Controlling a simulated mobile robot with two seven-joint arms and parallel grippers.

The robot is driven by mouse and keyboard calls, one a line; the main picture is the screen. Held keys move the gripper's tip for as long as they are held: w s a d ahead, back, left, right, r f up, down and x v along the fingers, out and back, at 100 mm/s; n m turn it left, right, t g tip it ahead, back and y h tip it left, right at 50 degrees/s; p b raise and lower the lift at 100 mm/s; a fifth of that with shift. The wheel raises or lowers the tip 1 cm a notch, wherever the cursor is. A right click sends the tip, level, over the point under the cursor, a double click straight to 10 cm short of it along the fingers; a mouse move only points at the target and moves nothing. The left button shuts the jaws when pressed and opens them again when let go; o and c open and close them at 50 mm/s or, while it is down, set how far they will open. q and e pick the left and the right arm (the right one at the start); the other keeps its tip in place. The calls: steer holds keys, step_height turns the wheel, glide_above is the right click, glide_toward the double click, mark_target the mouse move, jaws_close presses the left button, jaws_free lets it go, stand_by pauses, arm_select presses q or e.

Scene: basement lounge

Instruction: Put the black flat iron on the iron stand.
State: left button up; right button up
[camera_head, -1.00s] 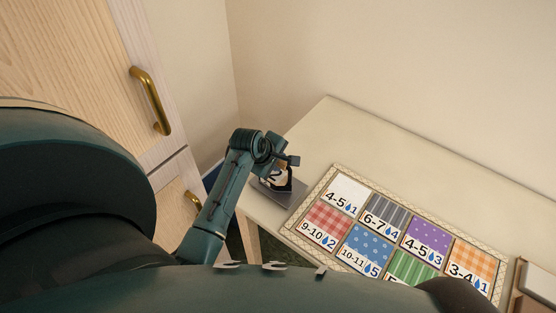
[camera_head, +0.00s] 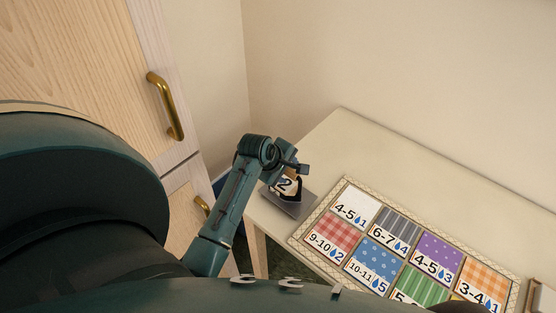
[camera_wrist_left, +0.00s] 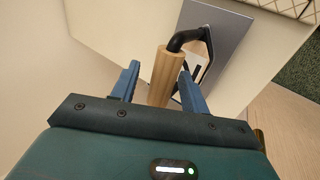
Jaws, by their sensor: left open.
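The black flat iron (camera_head: 288,187), with a white label reading 2, is at the left end of the table, at the grey plate-like iron stand (camera_head: 294,209). In the left wrist view its wooden handle (camera_wrist_left: 163,80) and black bracket (camera_wrist_left: 188,38) show over the grey stand (camera_wrist_left: 228,32). My left gripper (camera_head: 298,169) is at the iron; its two blue fingers (camera_wrist_left: 159,73) are open, one on each side of the wooden handle. The iron's underside is mostly hidden, so I cannot tell how fully it rests on the stand. My right gripper is not in view.
A bordered board of patterned, numbered squares (camera_head: 370,225) lies on the pale table (camera_head: 345,140) right of the stand. A wooden cabinet with a brass handle (camera_head: 165,106) stands at the left. Bare tabletop is behind the board.

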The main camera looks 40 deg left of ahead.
arm_select(q)
steer(key=v, duration=1)
steer(key=s+d+f+m+t+h, duration=0.2)
steer(key=s+d+f+m+t, duration=0.1)
steer(key=s+d+f+m, duration=1.1)
steer(key=d+m, duration=0.1)
steer(key=m, duration=0.4)
steer(key=shift+d+f+m, duration=0.2)
steer(key=shift+f+m, duration=0.2)
steer(key=shift+c, duration=1)
steer(key=shift+a, duration=0.1)
